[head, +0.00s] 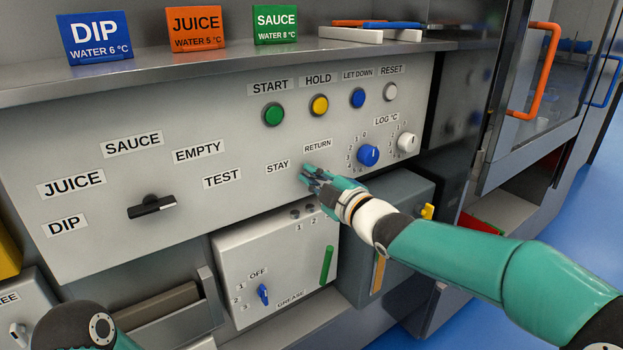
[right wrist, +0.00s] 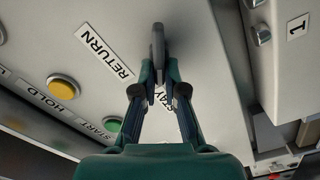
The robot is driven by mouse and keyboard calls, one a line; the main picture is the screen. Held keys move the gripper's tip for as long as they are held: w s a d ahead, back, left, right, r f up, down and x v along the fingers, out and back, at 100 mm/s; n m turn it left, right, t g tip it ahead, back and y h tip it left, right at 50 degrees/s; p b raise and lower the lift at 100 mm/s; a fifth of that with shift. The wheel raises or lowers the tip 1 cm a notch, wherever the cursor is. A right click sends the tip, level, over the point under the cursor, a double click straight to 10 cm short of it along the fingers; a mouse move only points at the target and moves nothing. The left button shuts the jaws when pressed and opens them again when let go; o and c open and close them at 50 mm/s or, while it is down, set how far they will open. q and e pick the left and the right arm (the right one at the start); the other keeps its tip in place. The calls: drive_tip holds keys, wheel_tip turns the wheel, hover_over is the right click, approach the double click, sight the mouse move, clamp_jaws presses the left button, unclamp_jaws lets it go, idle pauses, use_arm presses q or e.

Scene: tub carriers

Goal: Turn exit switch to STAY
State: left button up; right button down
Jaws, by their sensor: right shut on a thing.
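The exit switch shows as a dark grey handle (right wrist: 158,42) in the right wrist view. My right gripper (right wrist: 158,76) is shut on its near end. In the head view my right gripper (head: 309,175) is at the panel, just right of the STAY label (head: 278,167) and below the RETURN label (head: 318,145), and it hides most of the switch. In the wrist view the STAY label is partly behind my fingers, and RETURN (right wrist: 104,54) lies to their left. Which label the handle points to, I cannot tell. My left gripper is out of view.
A black selector (head: 152,207) sits among the DIP, JUICE, SAUCE, EMPTY and TEST labels. Several round buttons, including a green one (head: 273,114), and a blue dial (head: 368,155) are above and right. A grease box (head: 285,250) juts out below the panel.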

drive_tip(key=c, duration=1.4)
unclamp_jaws()
drive_tip(key=shift+s+a+f, duration=0.1)
drive_tip(key=shift+s+f, duration=0.05)
drive_tip(key=shift+f, duration=0.15)
drive_tip(key=shift+o, duration=0.8)
drive_tip(key=shift+r, duration=0.15)
drive_tip(key=v, duration=1.2)
